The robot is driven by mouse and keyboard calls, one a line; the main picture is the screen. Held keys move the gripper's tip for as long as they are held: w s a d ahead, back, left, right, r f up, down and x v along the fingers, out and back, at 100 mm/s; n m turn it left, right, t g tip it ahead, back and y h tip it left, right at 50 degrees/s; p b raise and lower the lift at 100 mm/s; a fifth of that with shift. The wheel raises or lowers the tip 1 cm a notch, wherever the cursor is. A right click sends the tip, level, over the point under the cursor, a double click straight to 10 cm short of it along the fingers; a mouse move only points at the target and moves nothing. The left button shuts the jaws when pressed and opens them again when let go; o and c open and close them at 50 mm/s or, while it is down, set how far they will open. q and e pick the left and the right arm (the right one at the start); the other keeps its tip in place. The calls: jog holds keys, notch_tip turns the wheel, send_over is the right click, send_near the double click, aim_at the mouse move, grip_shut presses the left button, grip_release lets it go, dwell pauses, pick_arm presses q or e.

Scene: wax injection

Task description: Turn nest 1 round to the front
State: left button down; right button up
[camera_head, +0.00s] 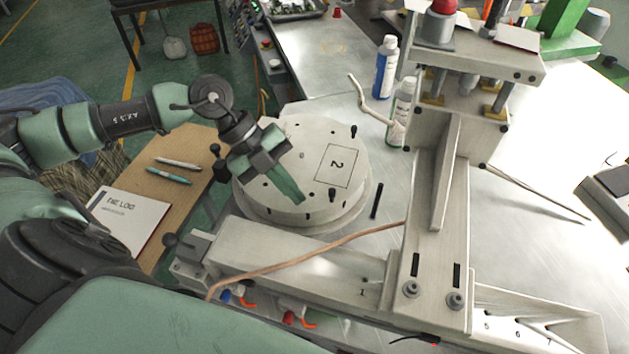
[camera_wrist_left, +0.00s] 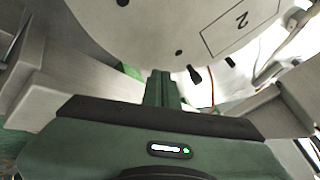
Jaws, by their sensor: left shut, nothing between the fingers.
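The round pale turntable (camera_head: 270,205) sits on the bench in front of the press frame. The nest marked "2" (camera_head: 337,166) is on its right side, with its outlined box also in the wrist view (camera_wrist_left: 240,22). I see no nest marked 1 on the disc; part of the disc is hidden under my gripper. Short dark pegs stand on the disc, one near the front (camera_head: 332,195) and one at the back right (camera_head: 353,131). My left gripper (camera_head: 299,199) is shut and empty over the disc's front left; I cannot tell whether it touches. My right gripper is not in view.
The press frame (camera_head: 440,220) stands close on the right, with a beam (camera_head: 300,262) along the disc's front. A copper-coloured hose (camera_head: 300,257) crosses the beam. Two bottles (camera_head: 386,68) stand behind the disc. A wooden side table (camera_head: 185,150) with pens and a notebook is left.

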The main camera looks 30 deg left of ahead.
aim_at(331, 205)
pick_arm(q)
jog(key=w+d+p, duration=0.1)
jog(key=w+d, duration=0.1)
jog(key=d, duration=0.1)
jog(key=shift+w+f+p, duration=0.1)
jog(key=shift+w+p, duration=0.1)
jog(key=shift+p, duration=0.15)
jog(key=shift+w+d+f, duration=0.1)
jog(key=shift+w+f, duration=0.05)
jog(key=shift+w, duration=0.15)
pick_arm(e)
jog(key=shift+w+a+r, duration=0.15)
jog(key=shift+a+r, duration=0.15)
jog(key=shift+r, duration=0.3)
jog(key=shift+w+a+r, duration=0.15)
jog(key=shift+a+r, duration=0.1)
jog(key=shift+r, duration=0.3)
pick_arm(q)
jog(key=shift+d, duration=0.15)
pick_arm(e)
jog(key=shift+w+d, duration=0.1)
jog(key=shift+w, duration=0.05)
